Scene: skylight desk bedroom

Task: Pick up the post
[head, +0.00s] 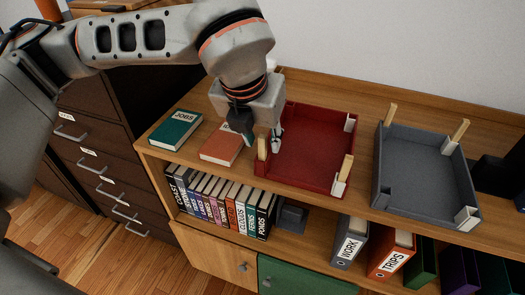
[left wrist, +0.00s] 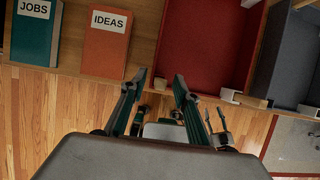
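The red tray (head: 310,140) lies on the shelf top and has white corner fittings. A short pale wooden post (head: 262,147) stands at its near left corner. Another wooden post (head: 345,168) stands at its near right corner. My left gripper (head: 258,139) is over the near left corner, pointing down. In the left wrist view its two fingers (left wrist: 159,80) are apart, with the near left post (left wrist: 160,103) seen roughly end-on between them. I see no clear contact.
A grey tray (head: 410,165) with several wooden posts stands to the right. A green book (head: 176,130) and an orange book (head: 221,149) lie left of the red tray. Upright books (head: 220,200) and binders (head: 390,255) fill the shelf below. Dark drawers (head: 95,150) stand at left.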

